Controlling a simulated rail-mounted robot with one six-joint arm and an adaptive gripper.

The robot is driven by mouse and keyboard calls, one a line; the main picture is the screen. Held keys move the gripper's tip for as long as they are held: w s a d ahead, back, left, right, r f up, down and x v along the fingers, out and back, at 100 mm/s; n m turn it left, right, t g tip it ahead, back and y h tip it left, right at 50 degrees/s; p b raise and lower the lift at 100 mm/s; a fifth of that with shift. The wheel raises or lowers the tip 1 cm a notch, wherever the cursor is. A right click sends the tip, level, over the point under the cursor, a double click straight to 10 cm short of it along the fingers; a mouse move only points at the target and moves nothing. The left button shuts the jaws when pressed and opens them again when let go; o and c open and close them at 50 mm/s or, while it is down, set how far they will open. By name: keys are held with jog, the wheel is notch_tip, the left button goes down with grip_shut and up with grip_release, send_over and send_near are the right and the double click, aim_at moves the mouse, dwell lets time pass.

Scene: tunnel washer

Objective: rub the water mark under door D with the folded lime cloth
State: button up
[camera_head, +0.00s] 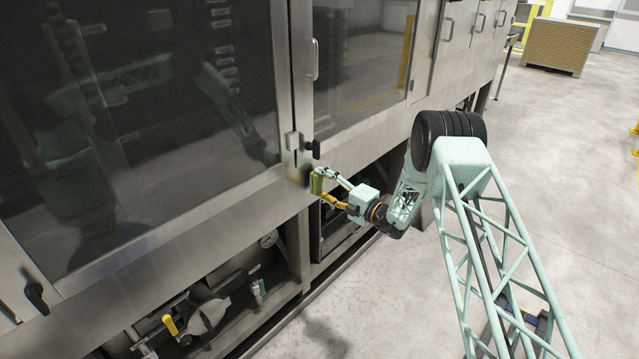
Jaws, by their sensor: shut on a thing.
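My gripper (325,184) reaches in from the right and is shut on the folded lime cloth (316,183). No door letter is readable.
A black latch handle (312,149) sticks out just above my gripper. A door handle (313,59) is higher up. Below is an open bay with pipes and a yellow-handled valve (170,324).

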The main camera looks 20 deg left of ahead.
jog(key=shift+p+v, duration=0.35)
jog(key=shift+v, duration=1.9)
jog(key=shift+d, duration=0.1)
jog(key=shift+v, duration=1.4)
